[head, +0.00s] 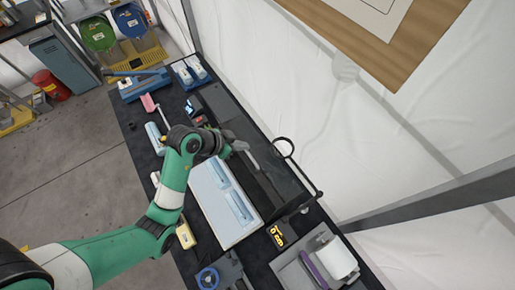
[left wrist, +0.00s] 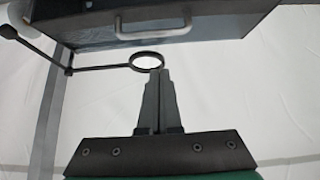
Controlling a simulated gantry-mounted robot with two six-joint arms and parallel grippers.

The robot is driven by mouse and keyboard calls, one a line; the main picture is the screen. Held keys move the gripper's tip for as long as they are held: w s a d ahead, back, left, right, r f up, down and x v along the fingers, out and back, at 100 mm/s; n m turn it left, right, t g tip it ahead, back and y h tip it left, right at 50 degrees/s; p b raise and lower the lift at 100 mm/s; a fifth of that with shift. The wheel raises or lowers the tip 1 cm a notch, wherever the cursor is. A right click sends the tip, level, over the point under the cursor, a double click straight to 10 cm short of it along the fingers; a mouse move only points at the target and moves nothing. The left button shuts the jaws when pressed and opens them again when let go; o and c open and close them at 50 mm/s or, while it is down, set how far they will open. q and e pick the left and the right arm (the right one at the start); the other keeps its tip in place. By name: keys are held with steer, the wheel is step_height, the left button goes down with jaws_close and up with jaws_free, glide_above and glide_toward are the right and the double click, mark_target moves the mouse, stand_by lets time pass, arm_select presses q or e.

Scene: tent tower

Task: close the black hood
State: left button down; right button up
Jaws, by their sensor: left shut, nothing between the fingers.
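The black hood (head: 285,185) is a long dark box with a smoky panel along the wall side of the bench in the head view. It appears raised behind a white tray, though my arm hides part of it. In the left wrist view the dark hood (left wrist: 220,22) fills the top, with a pale bar handle (left wrist: 152,30) on it. My left gripper (head: 248,154) is over the hood's front side. In the left wrist view its fingers (left wrist: 158,73) are together and empty, pointing up below the handle, apart from it. My right gripper is not in view.
The white tray (head: 209,205) holds pale blue items. A paper roll (head: 336,257) and yellow device (head: 277,236) lie at the bench's near end.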

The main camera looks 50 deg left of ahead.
arm_select(q)
steer(key=b, duration=0.2)
glide_above(253, 150)
steer(key=d, duration=0.3)
steer(key=f, duration=0.8)
steer(key=shift+w, duration=0.4)
steer(key=s, duration=0.1)
steer(key=s+p, duration=0.2)
steer(key=shift+a+r, duration=0.3)
steer(key=shift+a, duration=0.1)
steer(key=shift+s+a, duration=0.1)
steer(key=shift+s, duration=0.4)
